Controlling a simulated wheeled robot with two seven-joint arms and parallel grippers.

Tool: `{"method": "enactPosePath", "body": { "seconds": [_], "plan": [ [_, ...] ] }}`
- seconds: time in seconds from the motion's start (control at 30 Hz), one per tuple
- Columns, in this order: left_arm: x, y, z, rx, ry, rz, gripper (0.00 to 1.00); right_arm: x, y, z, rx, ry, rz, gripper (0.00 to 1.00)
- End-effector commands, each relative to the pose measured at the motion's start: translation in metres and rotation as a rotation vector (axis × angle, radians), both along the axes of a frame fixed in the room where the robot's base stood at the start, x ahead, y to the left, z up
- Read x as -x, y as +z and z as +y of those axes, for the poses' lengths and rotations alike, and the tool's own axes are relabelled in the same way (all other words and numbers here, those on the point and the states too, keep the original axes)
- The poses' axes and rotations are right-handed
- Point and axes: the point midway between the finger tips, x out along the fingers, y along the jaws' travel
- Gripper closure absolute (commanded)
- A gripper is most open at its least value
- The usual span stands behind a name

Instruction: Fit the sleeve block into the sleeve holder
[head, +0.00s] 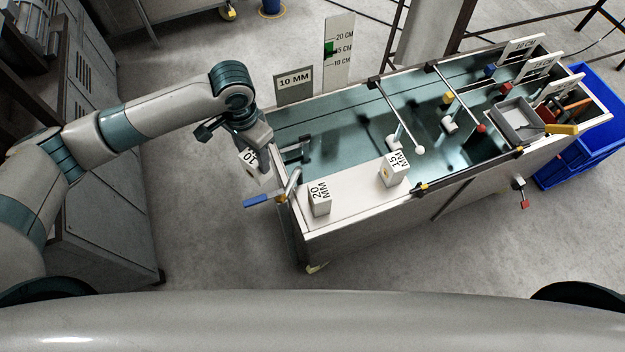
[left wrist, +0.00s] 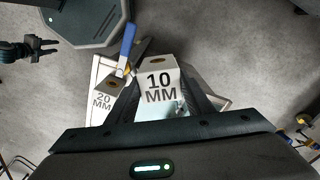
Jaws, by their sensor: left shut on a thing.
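My left gripper (head: 252,147) is shut on the white sleeve block marked 10 MM (head: 249,158), held in the air just off the left end of the trough bench. In the left wrist view the block (left wrist: 159,86) sits between the fingers, its label and a brass-coloured hole in its end showing. A dark forked bracket (head: 298,150), which looks like the sleeve holder, is at the trough's left end, to the right of the block and apart from it. My right gripper (left wrist: 42,48) shows small in the left wrist view, open and empty.
White blocks marked 20 MM (head: 319,198) and 15 MM (head: 395,170) stand on the bench's front ledge (head: 350,198). A blue-handled lever (head: 262,201) juts from the left end. A 10 MM sign (head: 294,84) stands behind.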

Motion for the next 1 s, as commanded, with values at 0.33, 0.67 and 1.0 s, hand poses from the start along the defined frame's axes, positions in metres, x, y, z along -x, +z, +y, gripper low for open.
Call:
{"method": "enactPosePath", "body": {
  "seconds": [0.33, 0.67, 1.0],
  "plan": [
    [0.0, 0.023, 0.011, 0.013, 0.153, -0.003, 0.85, -0.001, -0.022, 0.0, 0.0, 0.0, -0.001, 0.69],
    [0.024, 0.077, 0.042, 0.016, 0.508, -0.001, 0.85, -0.003, -0.063, 0.005, -0.005, -0.002, -0.003, 0.69],
    [0.045, 0.104, 0.059, 0.0, 0.685, -0.001, 0.85, -0.003, -0.076, 0.005, -0.006, -0.002, -0.003, 0.69]
  ]
}}
